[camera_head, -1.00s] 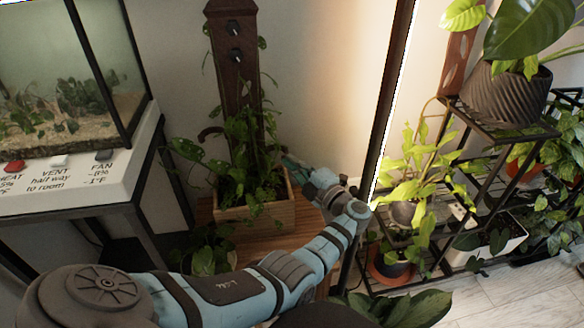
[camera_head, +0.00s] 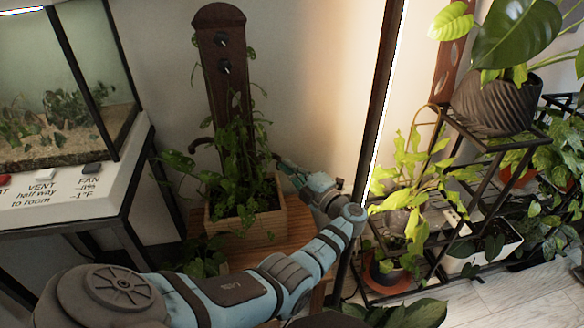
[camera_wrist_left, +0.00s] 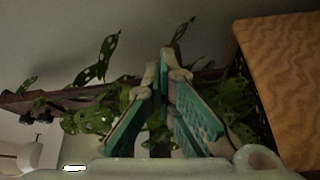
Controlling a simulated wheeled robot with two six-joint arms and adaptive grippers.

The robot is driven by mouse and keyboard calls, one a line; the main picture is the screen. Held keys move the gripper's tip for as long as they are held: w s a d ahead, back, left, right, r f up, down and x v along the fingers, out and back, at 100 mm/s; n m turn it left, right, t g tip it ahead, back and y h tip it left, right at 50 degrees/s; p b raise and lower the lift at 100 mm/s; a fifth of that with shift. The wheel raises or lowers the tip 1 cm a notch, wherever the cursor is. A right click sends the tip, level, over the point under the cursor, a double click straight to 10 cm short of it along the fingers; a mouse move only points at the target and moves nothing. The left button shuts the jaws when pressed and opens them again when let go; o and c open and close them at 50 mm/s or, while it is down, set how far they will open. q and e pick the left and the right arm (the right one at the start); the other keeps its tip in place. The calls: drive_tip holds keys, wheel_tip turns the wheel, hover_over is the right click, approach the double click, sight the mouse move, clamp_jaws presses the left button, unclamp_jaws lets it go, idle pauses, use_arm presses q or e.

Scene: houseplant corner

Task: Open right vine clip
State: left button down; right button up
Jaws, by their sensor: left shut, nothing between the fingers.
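A dark wooden post (camera_head: 222,95) with a leafy vine (camera_head: 232,155) stands in a wooden planter box (camera_head: 262,226). A dark curved arm (camera_head: 199,143) sticks out on the left of the post. I cannot make out the right vine clip among the leaves and my fingers. My left gripper (camera_head: 284,166) is at the right edge of the vine, above the planter. In the wrist view its teal fingers (camera_wrist_left: 166,62) meet at their tips, shut and empty, with spotted leaves (camera_wrist_left: 96,115) and the dark post (camera_wrist_left: 62,99) behind. My right gripper does not show.
A glass tank (camera_head: 60,80) on a lettered white panel (camera_head: 60,195) stands at the left. A dark upright pole (camera_head: 383,100) is right of my left gripper. A black plant rack (camera_head: 480,140) with several potted plants fills the right. Leaves (camera_head: 395,310) sit low in front.

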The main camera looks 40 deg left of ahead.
use_arm(q)
wheel_tip(320, 180, up, 10)
idle(0.5)
idle(0.4)
